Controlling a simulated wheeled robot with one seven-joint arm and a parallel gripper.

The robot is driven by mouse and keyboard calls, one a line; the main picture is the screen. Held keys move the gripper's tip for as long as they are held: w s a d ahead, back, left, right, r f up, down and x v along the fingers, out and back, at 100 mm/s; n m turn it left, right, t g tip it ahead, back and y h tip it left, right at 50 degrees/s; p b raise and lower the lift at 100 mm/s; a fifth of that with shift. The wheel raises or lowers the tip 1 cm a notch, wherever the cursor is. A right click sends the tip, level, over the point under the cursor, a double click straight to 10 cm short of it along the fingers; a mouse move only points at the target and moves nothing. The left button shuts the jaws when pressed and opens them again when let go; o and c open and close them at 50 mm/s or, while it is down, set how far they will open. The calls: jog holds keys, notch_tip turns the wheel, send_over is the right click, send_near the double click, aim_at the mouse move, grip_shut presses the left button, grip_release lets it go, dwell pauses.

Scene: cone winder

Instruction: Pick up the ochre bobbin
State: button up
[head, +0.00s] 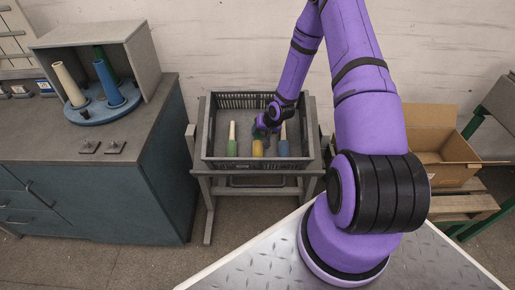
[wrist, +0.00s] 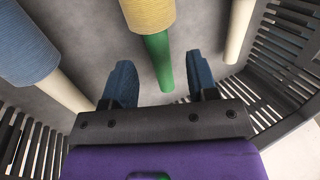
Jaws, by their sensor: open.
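The ochre bobbin (head: 257,148) stands out in the grey crate (head: 208,128), between a green bobbin (head: 232,147) and a blue bobbin (head: 283,147). In the wrist view the ochre winding (wrist: 148,14) sits on a green tube (wrist: 162,65). My gripper (head: 264,127) is over the crate, at the tube end of the ochre bobbin. In the wrist view my gripper (wrist: 160,70) is open, one finger on each side of the green tube's end, with gaps visible. Nothing is held. Part of the ochre bobbin's tube is hidden by my gripper in the head view.
The crate's slatted walls (wrist: 286,75) are close around my gripper. In the wrist view, a blue bobbin (wrist: 28,45) and a cream tube (wrist: 238,30) flank the ochre one. A cabinet (head: 90,190) with a bobbin holder stands left; an open cardboard box (head: 440,160) is right.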

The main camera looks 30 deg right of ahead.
jog(key=shift+x, duration=1.3)
jog(key=shift+s, duration=0.1)
jog(key=shift+c, duration=0.4)
grip_shut()
